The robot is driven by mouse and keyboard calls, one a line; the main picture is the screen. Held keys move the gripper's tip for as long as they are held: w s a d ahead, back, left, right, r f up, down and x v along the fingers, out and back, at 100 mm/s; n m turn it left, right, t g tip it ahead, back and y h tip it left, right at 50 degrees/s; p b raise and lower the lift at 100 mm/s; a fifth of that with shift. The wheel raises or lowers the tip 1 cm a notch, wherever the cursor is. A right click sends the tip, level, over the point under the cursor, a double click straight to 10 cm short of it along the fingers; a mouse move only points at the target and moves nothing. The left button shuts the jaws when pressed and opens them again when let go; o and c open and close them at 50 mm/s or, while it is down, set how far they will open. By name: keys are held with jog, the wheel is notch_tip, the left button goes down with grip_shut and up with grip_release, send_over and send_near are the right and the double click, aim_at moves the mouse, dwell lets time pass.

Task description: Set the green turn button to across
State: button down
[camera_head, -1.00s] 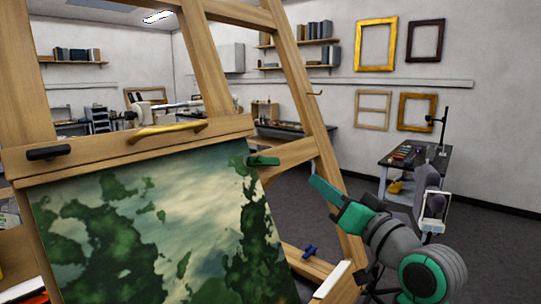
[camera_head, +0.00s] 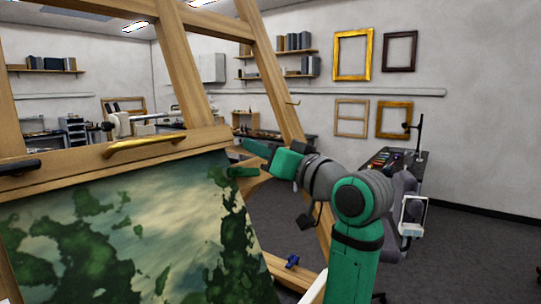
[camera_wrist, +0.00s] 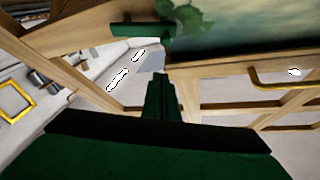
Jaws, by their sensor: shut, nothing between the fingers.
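The green turn button (camera_head: 243,172) is at the upper right corner of the painting (camera_head: 150,235), just below the right end of the easel's wooden crossbar. It lies roughly level, its long side nearly in line with the crossbar. It also shows at the top of the wrist view (camera_wrist: 142,31). My gripper (camera_head: 252,147) is shut and empty. Its fingertips are slightly above the button in the head view and look apart from it. In the wrist view the shut fingers (camera_wrist: 160,90) point toward the button, with a gap between.
The crossbar (camera_head: 70,168) carries a brass handle (camera_head: 147,145) and a black turn button (camera_head: 20,167) at left. The easel's right leg (camera_head: 275,85) rises behind my gripper. A blue knob (camera_head: 292,262) sits low on the easel. Open floor lies to the right.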

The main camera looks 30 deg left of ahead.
jog(key=shift+s+a+f, duration=0.15)
jog(key=shift+s+f, duration=0.05)
jog(key=shift+f, duration=0.4)
jog(key=shift+s+a+f, duration=0.1)
jog(key=shift+s+f, duration=0.05)
jog(key=shift+f, duration=0.45)
jog(key=shift+s+a+f, duration=0.15)
jog(key=shift+s+f, duration=0.05)
jog(key=shift+f, duration=0.4)
